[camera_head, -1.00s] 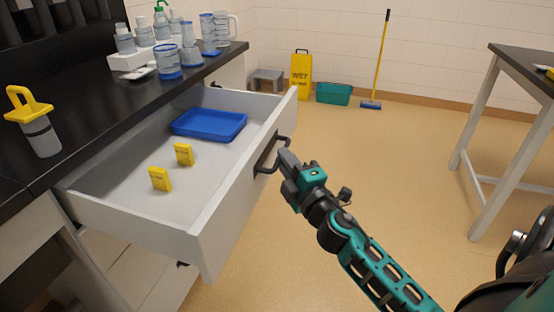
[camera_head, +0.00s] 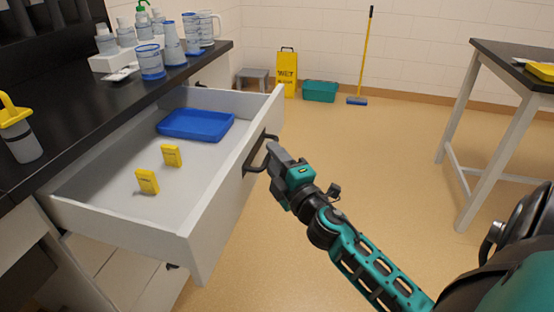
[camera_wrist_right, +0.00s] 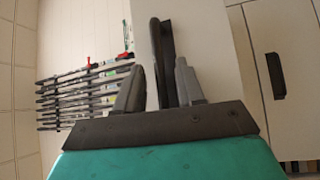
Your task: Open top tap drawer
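The top drawer (camera_head: 228,180) is pulled far out from under the black counter. My right gripper (camera_head: 272,152) is at the dark handle (camera_head: 258,160) on the drawer's front. Exact finger contact is hard to see. My left gripper is not in view.
Bottles and beakers (camera_head: 150,62) stand on the counter (camera_head: 105,100). A yellow-topped container (camera_head: 20,135) is at the left. A side table (camera_head: 500,65) stands at the right. A yellow sign (camera_head: 287,72), teal bin (camera_head: 320,91) and broom (camera_head: 358,98) are by the wall. The middle floor is clear.

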